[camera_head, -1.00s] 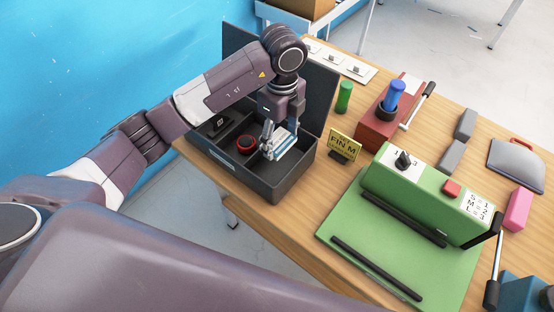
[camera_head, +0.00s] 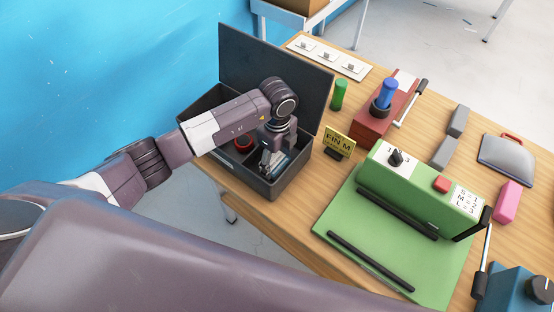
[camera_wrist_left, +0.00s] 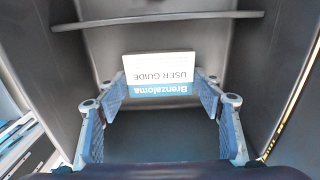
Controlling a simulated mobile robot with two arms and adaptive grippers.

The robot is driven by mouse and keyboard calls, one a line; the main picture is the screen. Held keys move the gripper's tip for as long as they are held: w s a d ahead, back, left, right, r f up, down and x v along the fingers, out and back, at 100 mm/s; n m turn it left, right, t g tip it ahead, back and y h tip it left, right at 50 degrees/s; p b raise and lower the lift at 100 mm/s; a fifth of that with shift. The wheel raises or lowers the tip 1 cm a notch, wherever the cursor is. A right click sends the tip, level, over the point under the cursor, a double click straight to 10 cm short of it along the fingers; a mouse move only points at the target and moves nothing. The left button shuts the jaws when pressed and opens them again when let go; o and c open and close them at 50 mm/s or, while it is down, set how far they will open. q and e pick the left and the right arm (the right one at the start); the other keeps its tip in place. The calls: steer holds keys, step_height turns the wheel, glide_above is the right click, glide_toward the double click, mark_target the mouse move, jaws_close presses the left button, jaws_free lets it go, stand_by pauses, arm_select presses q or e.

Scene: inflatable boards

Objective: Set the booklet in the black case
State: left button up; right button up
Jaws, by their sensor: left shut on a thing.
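The black case (camera_head: 296,184) stands open at the left end of the wooden table, its lid raised at the back. My left gripper (camera_head: 270,164) reaches down inside the case's right part. In the left wrist view, my left gripper (camera_wrist_left: 160,88) is shut on the booklet (camera_wrist_left: 160,68), a white and blue "Brenzaloma USER GUIDE" that appears upside down. Dark compartment walls surround it there. In the head view the booklet is mostly hidden by the gripper. I cannot tell whether it touches the case floor. My right gripper is not in view.
A red round item (camera_head: 243,145) lies in the case left of the gripper. A yellow sign (camera_head: 339,143) and green cylinder (camera_head: 339,95) stand right of the case. A green machine (camera_head: 420,190) and red block with a blue knob (camera_head: 386,95) are farther right.

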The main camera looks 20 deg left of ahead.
mark_target(277, 163)
arm_select(q)
steer(key=shift+f, duration=0.1)
steer(key=o, duration=1.1)
steer(key=shift+o, duration=0.2)
steer(key=shift+r, duration=0.2)
steer(key=shift+w+r, duration=0.1)
steer(key=shift+r, duration=0.3)
step_height(277, 163, up, 11)
steer(key=b, duration=0.2)
